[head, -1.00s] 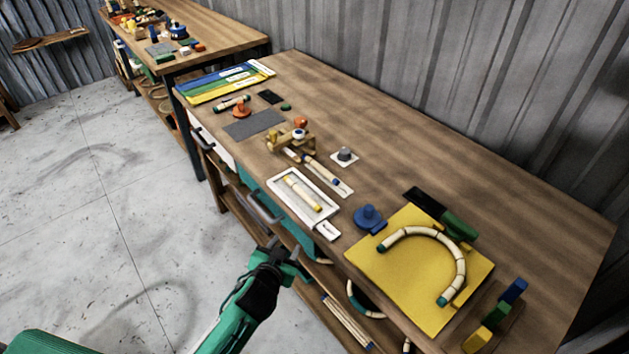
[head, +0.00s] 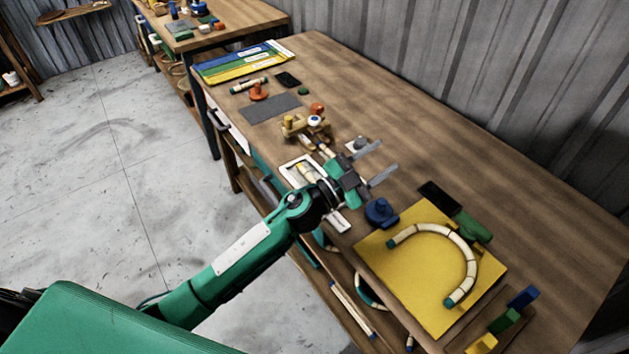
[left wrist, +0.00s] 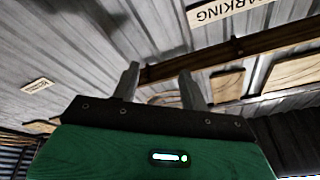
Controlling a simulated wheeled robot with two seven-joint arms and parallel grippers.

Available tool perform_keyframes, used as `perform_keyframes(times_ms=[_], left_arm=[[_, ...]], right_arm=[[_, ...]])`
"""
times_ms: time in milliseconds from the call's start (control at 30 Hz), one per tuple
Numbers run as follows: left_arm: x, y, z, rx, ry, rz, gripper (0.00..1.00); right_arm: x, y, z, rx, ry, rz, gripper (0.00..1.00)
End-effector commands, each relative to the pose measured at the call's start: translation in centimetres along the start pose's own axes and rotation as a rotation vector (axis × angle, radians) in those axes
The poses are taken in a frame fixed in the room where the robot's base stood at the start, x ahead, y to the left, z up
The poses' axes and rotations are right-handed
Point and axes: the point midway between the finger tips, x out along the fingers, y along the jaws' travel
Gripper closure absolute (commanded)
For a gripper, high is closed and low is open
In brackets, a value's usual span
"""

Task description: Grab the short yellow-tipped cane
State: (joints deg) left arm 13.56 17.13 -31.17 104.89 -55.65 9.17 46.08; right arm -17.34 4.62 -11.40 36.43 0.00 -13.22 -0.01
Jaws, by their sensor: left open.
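The short yellow-tipped cane (head: 306,173) lies in a white tray (head: 287,167) near the table's front edge. My left gripper and wrist cover part of the cane and tray in the head view. My left gripper (head: 389,154) is open, its two grey fingers reaching past the tray toward the back of the table. In the left wrist view, the gripper's fingers (left wrist: 160,70) are apart with nothing between them, and the cane is not visible there. My right gripper is not in view.
A blue knobbed piece (head: 381,212) stands right of the tray. A yellow board (head: 420,285) holds a curved cane (head: 463,241). A wooden fixture (head: 300,127) is behind the tray. The table's back right is clear. The left wrist view shows a metal wall and wooden panels.

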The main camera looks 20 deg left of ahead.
Motion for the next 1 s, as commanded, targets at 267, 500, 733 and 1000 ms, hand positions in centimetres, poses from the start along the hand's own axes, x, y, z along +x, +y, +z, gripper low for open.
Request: perform_keyframes(times_ms=[267,500,733,1000], left_arm=[[3.0,5.4,-2.6,0.222,0.196,0.599,0.55],[0.4,5.6,2.3,0.4,0.007,1.148,0.55],[-4.0,-2.1,8.1,0.529,-0.479,1.53,0.55],[-7.5,-10.8,9.9,0.569,-0.947,1.652,0.55]], right_arm=[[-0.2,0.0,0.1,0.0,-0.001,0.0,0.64],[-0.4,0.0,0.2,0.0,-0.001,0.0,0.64],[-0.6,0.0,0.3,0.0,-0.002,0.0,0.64],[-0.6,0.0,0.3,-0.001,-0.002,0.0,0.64]])
